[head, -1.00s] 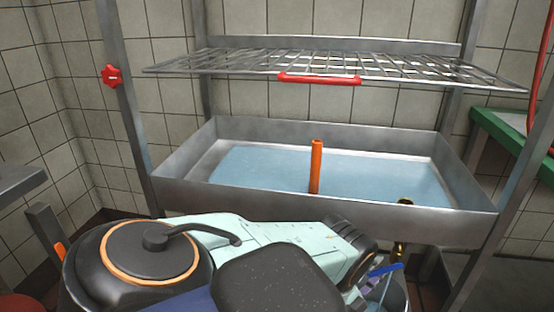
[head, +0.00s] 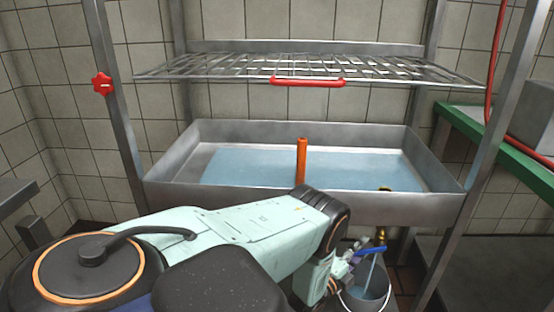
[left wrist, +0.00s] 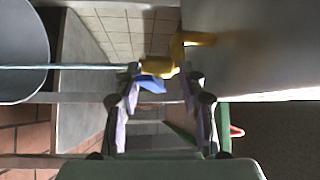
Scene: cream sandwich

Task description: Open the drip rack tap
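The brass drip rack tap (head: 381,236) hangs under the front right of the steel basin (head: 310,202). Its blue handle (head: 371,252) sticks out at the front. My left gripper (head: 345,268) is at the tap, small and partly hidden behind my arm in the head view. In the left wrist view the gripper (left wrist: 165,82) is open. The blue handle (left wrist: 151,86) lies between its fingertips, close to the left finger; I cannot tell if they touch. The brass tap (left wrist: 158,67) is just beyond. A thin pale line, seemingly water, runs from the tap to the bucket (left wrist: 22,55).
The basin holds water, an orange standpipe (head: 301,160) and a drain fitting. A wire rack (head: 310,67) with a red handle (head: 307,81) is above. A red knob (head: 102,84) is on the left post. The grey bucket (head: 377,288) stands below the tap.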

